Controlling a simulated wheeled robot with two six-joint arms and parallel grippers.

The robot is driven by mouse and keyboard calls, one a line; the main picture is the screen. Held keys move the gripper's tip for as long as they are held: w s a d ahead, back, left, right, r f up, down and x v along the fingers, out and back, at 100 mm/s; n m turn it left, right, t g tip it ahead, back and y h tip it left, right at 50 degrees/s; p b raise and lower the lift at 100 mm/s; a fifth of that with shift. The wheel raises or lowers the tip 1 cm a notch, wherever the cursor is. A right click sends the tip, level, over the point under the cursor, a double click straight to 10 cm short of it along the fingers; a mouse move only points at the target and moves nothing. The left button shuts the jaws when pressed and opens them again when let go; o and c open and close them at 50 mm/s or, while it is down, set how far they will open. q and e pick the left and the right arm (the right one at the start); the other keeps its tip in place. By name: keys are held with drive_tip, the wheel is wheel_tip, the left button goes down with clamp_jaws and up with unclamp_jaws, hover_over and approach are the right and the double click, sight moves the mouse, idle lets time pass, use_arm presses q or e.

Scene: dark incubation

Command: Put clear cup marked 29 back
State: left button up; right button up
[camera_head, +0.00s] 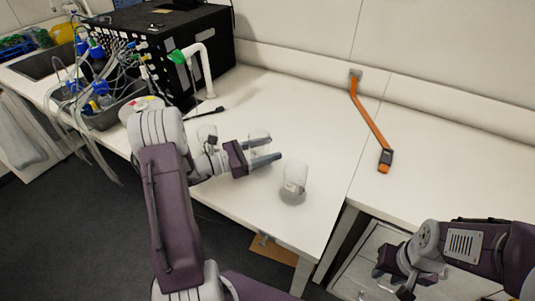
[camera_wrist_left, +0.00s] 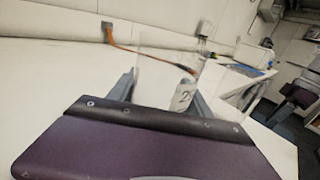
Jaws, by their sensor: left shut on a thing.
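My left gripper (camera_head: 272,157) is shut on a clear cup (camera_head: 259,136), whose upper part shows behind the fingers in the head view. In the left wrist view, a white label (camera_wrist_left: 184,96) with a digit that looks like 2 shows between the fingers, seen through clear walls. The rest of the number is not readable, and I cannot tell which cup bears it. A second clear cup (camera_head: 294,178) with a pale label stands upright on the white bench, just right of the left fingertips. My right gripper (camera_head: 391,283) is open and empty, low at the right.
A black box (camera_head: 190,50) and a grey tub of tubes and bottles (camera_head: 110,115) stand at the back left. A white curved post (camera_head: 207,70) is beside them. An orange strap (camera_head: 369,118) lies to the right. The bench (camera_head: 310,110) between is clear.

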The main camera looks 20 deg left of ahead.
use_arm(q)
drive_tip(key=shift+a+f, duration=0.15)
drive_tip(key=shift+f, duration=0.75)
drive_tip(key=o, duration=1.4)
drive_tip(key=shift+f, duration=0.15)
drive_tip(key=shift+o, duration=0.2)
drive_tip(key=shift+r, duration=0.2)
drive_tip(key=v, duration=1.2)
